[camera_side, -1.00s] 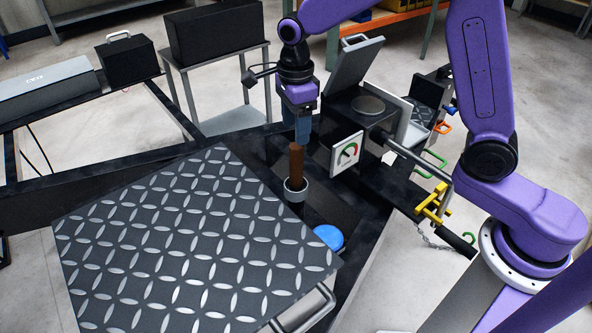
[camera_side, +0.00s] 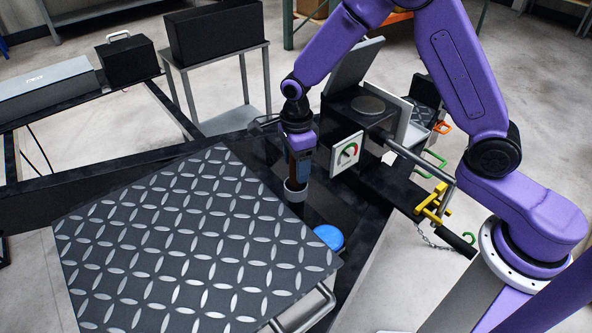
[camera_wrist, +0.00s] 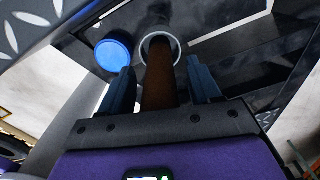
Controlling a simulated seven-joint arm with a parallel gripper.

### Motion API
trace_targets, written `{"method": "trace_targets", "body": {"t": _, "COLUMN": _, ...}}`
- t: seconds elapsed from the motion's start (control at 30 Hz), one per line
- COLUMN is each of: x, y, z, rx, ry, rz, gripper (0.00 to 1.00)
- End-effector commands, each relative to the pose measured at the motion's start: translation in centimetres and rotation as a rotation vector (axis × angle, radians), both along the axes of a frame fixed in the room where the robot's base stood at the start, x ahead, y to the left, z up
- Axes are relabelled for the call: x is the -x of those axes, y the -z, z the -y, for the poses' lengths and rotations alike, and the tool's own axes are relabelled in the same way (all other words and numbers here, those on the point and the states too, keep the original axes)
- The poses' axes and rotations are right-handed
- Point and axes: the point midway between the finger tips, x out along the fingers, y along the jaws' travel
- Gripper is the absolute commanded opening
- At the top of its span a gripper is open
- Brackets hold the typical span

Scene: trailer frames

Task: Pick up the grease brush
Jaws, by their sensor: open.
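The grease brush shows as a brown handle (camera_wrist: 160,85) standing upright in a grey cup (camera_side: 295,190). In the side view its handle (camera_side: 292,170) is partly hidden by my gripper. My gripper (camera_side: 299,172) points down just above the cup. In the wrist view the two blue fingers of my gripper (camera_wrist: 163,88) are open, one on each side of the handle, with a gap visible on both sides. The cup's rim also shows in the wrist view (camera_wrist: 177,50). The brush's lower end is hidden inside the cup.
A blue round lid (camera_side: 329,237) lies right of the cup. A diamond-plate panel (camera_side: 190,240) fills the left foreground.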

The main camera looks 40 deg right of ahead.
Motion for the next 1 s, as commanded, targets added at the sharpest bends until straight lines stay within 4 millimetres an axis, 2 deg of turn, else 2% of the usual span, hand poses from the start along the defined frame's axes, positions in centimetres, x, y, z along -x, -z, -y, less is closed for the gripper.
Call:
{"method": "trace_targets", "body": {"t": 0.17, "x": 0.0, "y": 0.0, "z": 0.0, "rx": 0.000, "ry": 0.000, "rz": 0.000, "gripper": 0.63}}
{"method": "trace_targets", "body": {"t": 0.3, "x": 0.0, "y": 0.0, "z": 0.0, "rx": 0.000, "ry": 0.000, "rz": 0.000, "gripper": 0.17}}
{"method": "trace_targets", "body": {"t": 0.33, "x": 0.0, "y": 0.0, "z": 0.0, "rx": 0.000, "ry": 0.000, "rz": 0.000, "gripper": 0.07}}
{"method": "trace_targets", "body": {"t": 0.37, "x": 0.0, "y": 0.0, "z": 0.0, "rx": 0.000, "ry": 0.000, "rz": 0.000, "gripper": 0.02}}
{"method": "trace_targets", "body": {"t": 0.77, "x": -0.1, "y": -0.5, "z": 0.0, "rx": -0.001, "ry": 0.000, "rz": 0.002, "gripper": 0.02}}
{"method": "trace_targets", "body": {"t": 1.0, "x": -0.1, "y": -2.9, "z": 0.0, "rx": -0.003, "ry": 0.001, "rz": 0.006, "gripper": 0.02}}
